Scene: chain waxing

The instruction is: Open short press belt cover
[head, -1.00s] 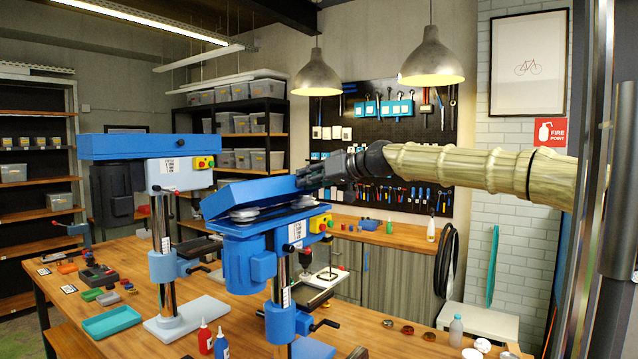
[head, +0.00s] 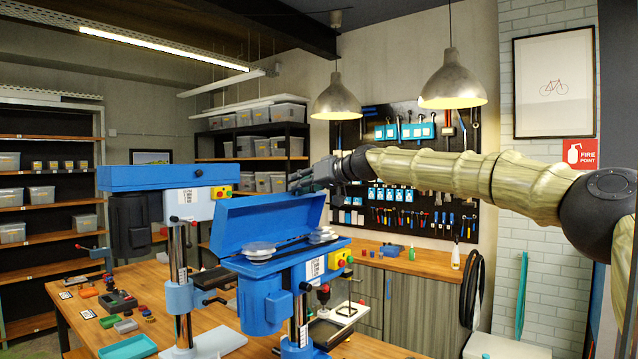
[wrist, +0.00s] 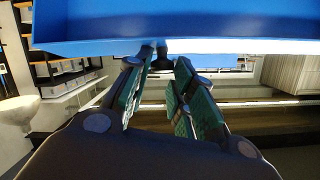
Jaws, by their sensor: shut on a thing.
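The short press (head: 262,296) stands in front, with a blue motor body and two silver pulleys (head: 259,251) exposed on top. Its blue belt cover (head: 268,222) is hinged up to a steep tilt, its open side facing me. My gripper (head: 297,183) is behind the cover's upper edge, at its right part. In the wrist view the cover (wrist: 190,25) fills the top, and my gripper (wrist: 163,68) is shut on a small black knob (wrist: 162,60) at the cover's edge. In the head view the knob is hidden.
A taller press (head: 182,262) with its blue cover (head: 150,177) down stands at the left. Two hanging lamps (head: 336,100) are near my arm, above and behind. A teal tray (head: 130,348) and small parts lie on the wooden table (head: 220,316). A tool board (head: 420,190) is behind.

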